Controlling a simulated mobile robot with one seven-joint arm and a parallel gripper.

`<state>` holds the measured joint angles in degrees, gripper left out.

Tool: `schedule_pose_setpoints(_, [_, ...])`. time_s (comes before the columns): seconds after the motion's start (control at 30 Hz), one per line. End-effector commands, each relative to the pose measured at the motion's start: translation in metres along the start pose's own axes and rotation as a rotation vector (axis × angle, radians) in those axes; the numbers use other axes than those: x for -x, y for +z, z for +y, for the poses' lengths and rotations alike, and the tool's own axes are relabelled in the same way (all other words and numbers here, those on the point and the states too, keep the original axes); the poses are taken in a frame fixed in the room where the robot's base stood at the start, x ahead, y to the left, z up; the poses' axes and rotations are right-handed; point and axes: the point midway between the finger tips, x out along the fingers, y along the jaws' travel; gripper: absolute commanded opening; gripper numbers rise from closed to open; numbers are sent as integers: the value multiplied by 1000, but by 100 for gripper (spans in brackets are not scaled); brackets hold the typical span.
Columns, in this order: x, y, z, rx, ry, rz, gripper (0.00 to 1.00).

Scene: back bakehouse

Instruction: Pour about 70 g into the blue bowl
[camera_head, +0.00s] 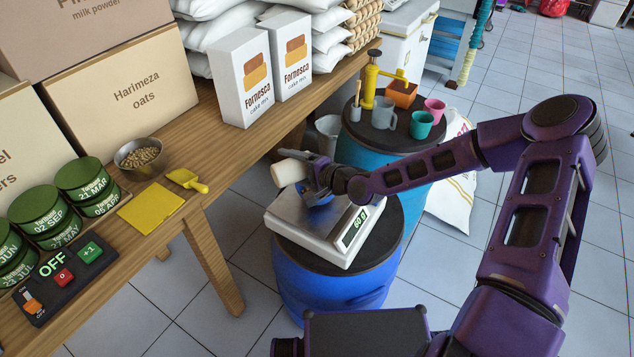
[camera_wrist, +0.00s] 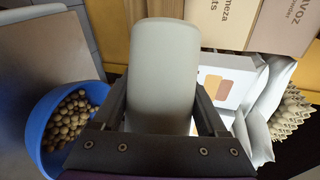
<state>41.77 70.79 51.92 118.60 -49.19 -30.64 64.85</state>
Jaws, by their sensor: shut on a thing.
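My gripper (camera_head: 316,172) is shut on a pale cream cup (camera_head: 289,172), above the scale. The cup is tipped well over, its far end pointing left in the head view; in the wrist view it fills the middle (camera_wrist: 165,70) between the fingers. Its inside is hidden. The blue bowl (camera_head: 317,203) stands on the scale (camera_head: 302,236), mostly hidden by my gripper in the head view. In the wrist view the blue bowl (camera_wrist: 37,125) is at the left, holding many round tan pieces, and the cup is to its right. The scale's display (camera_head: 355,228) appears to read 60 g.
The scale rests on a blue drum (camera_head: 325,285). A wooden table (camera_head: 205,205) at left bears a metal bowl of tan pieces (camera_head: 139,158), a yellow scoop (camera_head: 187,181), green tins and boxes. A second drum behind holds mugs (camera_head: 421,124) and a yellow pump (camera_head: 371,80).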

Motion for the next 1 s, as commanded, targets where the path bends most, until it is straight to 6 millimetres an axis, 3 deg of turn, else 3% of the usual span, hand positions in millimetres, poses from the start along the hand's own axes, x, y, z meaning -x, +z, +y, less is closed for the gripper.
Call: schedule_pose_setpoints(1.0, [1, 0, -2, -54, -22, -19, 9])
